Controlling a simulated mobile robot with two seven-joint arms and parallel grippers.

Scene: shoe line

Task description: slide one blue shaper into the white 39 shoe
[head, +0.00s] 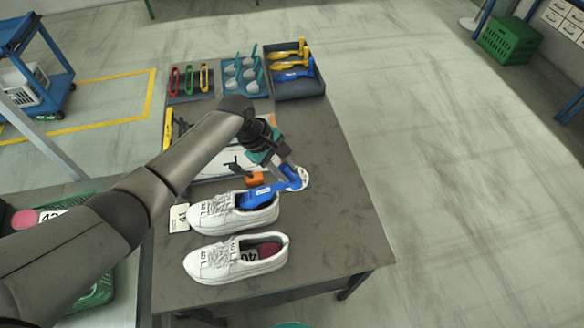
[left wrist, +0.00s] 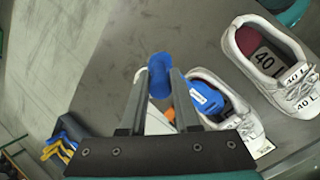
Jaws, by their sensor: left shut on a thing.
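A white shoe (head: 207,215) lies on the grey table, with a nearly unreadable size label. A second white shoe (head: 215,262), marked 40 L, lies in front of it, with a reddish insole. My left gripper (head: 292,178) is shut on the handle end of a blue shaper (head: 258,194). The shaper's front part lies in the opening of the rear shoe, and its handle sticks up to the right. In the left wrist view the handle (left wrist: 160,75) is between the fingers. The shaper's tip is hidden inside the shoe. My right gripper's fingers do not show.
A dark tray (head: 300,93) at the back holds yellow and blue shapers. Several grey-and-teal items and coloured loops stand left of it. An orange block (head: 255,180) is behind the rear shoe. The table's right side is clear.

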